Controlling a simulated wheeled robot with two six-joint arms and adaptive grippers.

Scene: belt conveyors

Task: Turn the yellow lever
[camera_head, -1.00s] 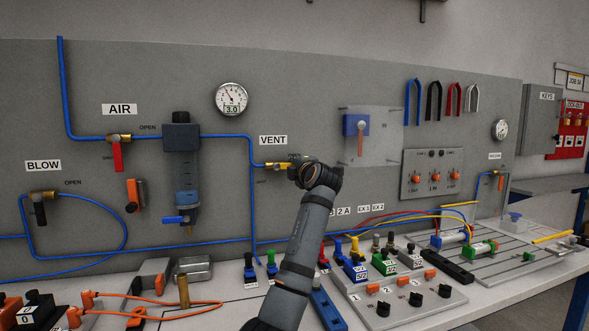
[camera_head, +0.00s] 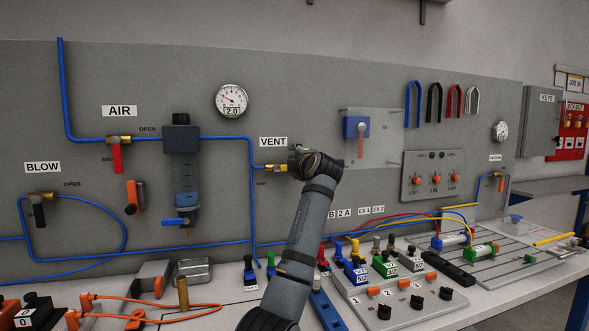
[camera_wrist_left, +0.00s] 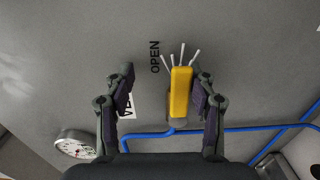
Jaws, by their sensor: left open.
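The yellow lever (camera_wrist_left: 181,92) is on the VENT valve, whose brass body (camera_head: 277,168) shows on the grey panel in the head view. In the left wrist view the lever lies between the two fingers of my left gripper (camera_wrist_left: 164,80), close to the right finger; I cannot tell if they touch. The left finger is clearly apart from it, and the gripper is open. The word OPEN is beside the lever's tip. In the head view my wrist hides the lever's handle and most of my left gripper (camera_head: 299,160). My right gripper is not in view.
Blue tubing (camera_head: 252,210) runs to the valve and down the panel. A pressure gauge (camera_head: 231,100) reads 2.0. A clear plate with a blue switch box (camera_head: 356,127) is just right of my wrist. The bench below holds several coloured valves and cables.

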